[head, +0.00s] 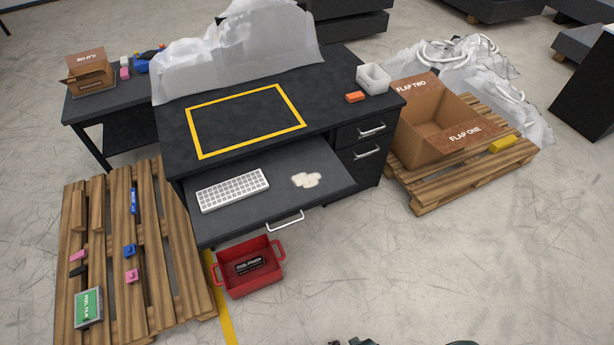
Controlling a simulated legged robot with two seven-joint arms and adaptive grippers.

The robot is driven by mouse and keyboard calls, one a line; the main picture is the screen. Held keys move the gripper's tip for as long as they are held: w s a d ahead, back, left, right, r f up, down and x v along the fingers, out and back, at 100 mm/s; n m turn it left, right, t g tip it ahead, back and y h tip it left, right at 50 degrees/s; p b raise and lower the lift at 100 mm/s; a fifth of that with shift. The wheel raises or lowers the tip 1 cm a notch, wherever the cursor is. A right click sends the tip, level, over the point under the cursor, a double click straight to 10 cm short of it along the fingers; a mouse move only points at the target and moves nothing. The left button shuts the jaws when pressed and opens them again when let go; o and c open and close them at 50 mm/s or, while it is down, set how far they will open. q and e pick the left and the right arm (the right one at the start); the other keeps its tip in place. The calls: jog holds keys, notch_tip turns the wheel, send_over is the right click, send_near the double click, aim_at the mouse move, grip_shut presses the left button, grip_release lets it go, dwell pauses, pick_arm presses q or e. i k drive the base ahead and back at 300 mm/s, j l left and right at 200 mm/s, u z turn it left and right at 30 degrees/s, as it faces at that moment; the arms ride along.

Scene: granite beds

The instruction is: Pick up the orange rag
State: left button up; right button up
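A small orange item (355,97), which looks like a folded rag, lies on the right part of the black desk top (335,75). It sits just left of a white open bin (373,78), with a narrow gap between them. Nothing covers it. Neither of my grippers shows clearly. Only small dark bits of my own body show at the bottom edge, well away from the orange item, and I cannot tell which parts they are.
A yellow taped rectangle (245,119) marks the desk top, with clear plastic sheeting (240,50) behind. A red crate (249,266) is below. Pallets (190,260) flank the desk; an open cardboard box (425,120) stands right.

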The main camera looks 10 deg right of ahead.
aim_at(357, 96)
jog(key=i+l+u, duration=0.2)
jog(key=i+l, duration=0.2)
jog(key=l, duration=0.25)
jog(key=i+l+u, duration=0.15)
jog(key=l, duration=0.15)
jog(key=i+l+u, duration=0.1)
jog(key=l, duration=0.25)
jog(key=i, duration=0.05)
